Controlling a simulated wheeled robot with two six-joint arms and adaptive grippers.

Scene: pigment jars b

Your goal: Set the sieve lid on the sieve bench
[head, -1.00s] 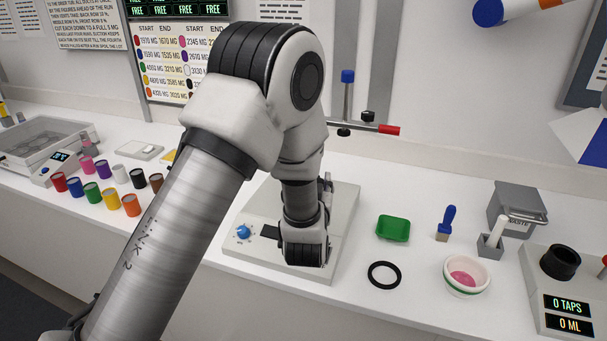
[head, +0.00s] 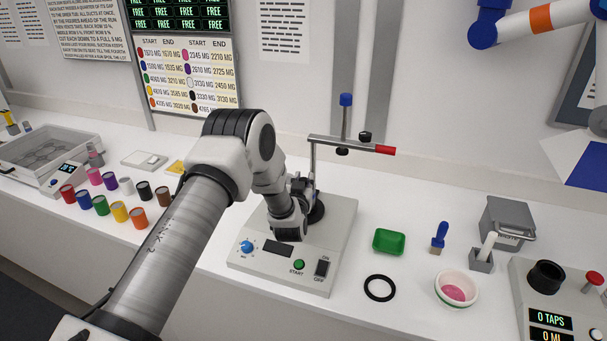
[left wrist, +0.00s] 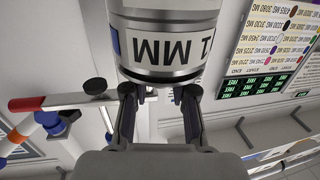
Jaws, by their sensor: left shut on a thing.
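My left gripper (left wrist: 160,98) has its fingers at the upper rim band of a steel cylinder (left wrist: 165,42) marked "1 MM", seen upside down in the left wrist view. The fingers are closed on this end, which appears to be the sieve lid (left wrist: 163,76). Whether a gap parts the lid from the marked body I cannot tell. In the head view my left gripper (head: 301,187) is low over the grey machine (head: 335,235) with a blue knob. My wrist hides the lid and sieve there. My right gripper is not in view.
A post and crossbar with a red end (head: 384,150) rise behind the machine. To its right are a green tray (head: 389,242), black ring (head: 380,288), white bowl (head: 456,289) and brush (head: 439,238). Several colored jars (head: 119,211) stand left. Bench front near the ring is clear.

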